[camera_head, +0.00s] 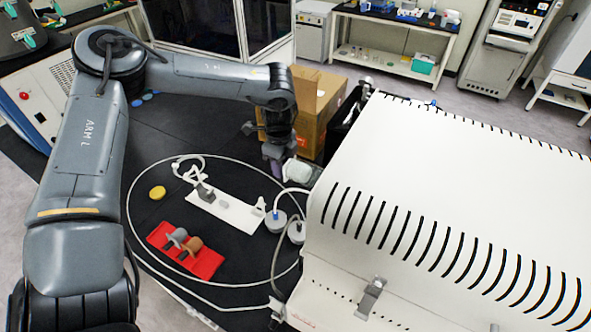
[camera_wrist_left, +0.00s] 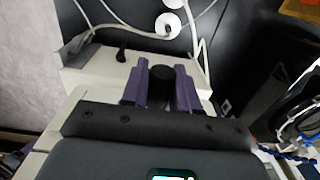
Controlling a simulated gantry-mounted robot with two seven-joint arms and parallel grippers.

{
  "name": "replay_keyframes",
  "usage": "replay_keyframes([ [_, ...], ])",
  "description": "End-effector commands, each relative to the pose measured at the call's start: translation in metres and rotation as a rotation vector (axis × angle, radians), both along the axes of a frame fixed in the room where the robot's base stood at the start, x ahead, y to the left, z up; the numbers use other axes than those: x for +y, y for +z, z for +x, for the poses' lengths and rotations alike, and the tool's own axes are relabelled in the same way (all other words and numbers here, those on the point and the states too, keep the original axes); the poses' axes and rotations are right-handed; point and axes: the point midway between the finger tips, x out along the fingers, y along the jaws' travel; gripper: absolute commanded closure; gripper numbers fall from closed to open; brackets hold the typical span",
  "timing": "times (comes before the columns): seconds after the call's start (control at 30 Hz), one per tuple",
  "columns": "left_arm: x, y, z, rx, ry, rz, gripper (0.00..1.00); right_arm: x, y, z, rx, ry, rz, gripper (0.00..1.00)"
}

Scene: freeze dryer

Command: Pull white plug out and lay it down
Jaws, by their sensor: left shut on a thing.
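My left gripper (camera_head: 274,158) hangs over the far right of the black round table, by the freeze dryer's left end. In the left wrist view its purple fingers (camera_wrist_left: 160,88) are closed on a dark, round-ended piece (camera_wrist_left: 161,76). I cannot tell whether this is part of the white plug. A white rounded piece (camera_head: 298,172) shows right beside the fingertips in the head view. A white strip (camera_head: 228,211) on the table carries a grey piece (camera_head: 205,192) and a small white upright piece (camera_head: 258,206). My right gripper is not in view.
The white slotted freeze dryer (camera_head: 440,200) fills the right side. A cardboard box (camera_head: 318,112) stands behind.

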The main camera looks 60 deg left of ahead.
Motion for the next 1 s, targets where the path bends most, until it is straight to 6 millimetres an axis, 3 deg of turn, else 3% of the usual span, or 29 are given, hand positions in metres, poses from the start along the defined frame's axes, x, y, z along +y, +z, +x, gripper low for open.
replay_keyframes([
  [0.27, 0.005, 0.000, -0.002, 0.000, 0.002, 0.000, 1.00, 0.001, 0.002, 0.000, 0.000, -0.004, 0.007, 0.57],
  [1.0, 0.049, 0.001, -0.025, -0.001, 0.002, 0.000, 1.00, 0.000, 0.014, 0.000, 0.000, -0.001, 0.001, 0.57],
])
